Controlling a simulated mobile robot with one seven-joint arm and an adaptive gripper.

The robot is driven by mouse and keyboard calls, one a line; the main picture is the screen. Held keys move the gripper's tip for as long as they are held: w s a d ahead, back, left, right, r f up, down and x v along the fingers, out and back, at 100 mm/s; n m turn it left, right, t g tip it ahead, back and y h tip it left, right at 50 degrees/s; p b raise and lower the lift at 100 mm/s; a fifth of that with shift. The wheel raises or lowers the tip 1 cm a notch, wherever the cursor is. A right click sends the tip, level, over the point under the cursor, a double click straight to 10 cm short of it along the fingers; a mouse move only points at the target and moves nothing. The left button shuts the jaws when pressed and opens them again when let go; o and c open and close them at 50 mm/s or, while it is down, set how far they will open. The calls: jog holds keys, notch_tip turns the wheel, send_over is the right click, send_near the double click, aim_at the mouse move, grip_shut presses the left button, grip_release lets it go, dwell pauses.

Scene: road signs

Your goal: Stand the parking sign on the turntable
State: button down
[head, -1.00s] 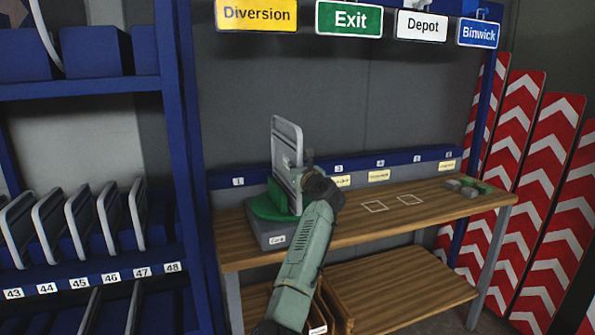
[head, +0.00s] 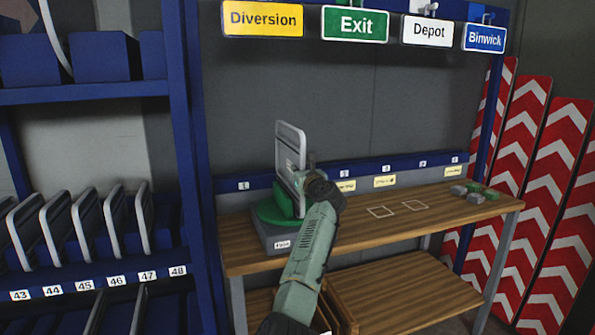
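A grey-framed sign plate (head: 291,150) stands nearly upright over the green turntable (head: 267,214) at the left of the workbench, seen at a steep angle. Its printed face cannot be read. The turntable is a green disc with a raised green block (head: 284,199), on a grey base (head: 268,240) with a small white label. The sign's lower part is by the block; whether it rests in it is not clear. My gripper (head: 309,173) is at the sign's right side, close to or touching it. Its fingers are mostly hidden by my wrist, so its closure does not show.
The wooden workbench (head: 385,226) has free room right of my arm, with two white outlined squares. Small grey and green blocks (head: 477,192) lie at its right end. Hanging signs are above, a blue rack (head: 108,283) of plates is left, and red-white chevron boards (head: 520,150) are right.

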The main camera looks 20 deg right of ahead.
jog(key=shift+f, duration=0.25)
jog(key=c, duration=2.3)
grip_release()
jog(key=o, duration=0.6)
jog(key=shift+f, duration=0.1)
jog(key=s, duration=1.2)
jog(key=shift+d, duration=0.25)
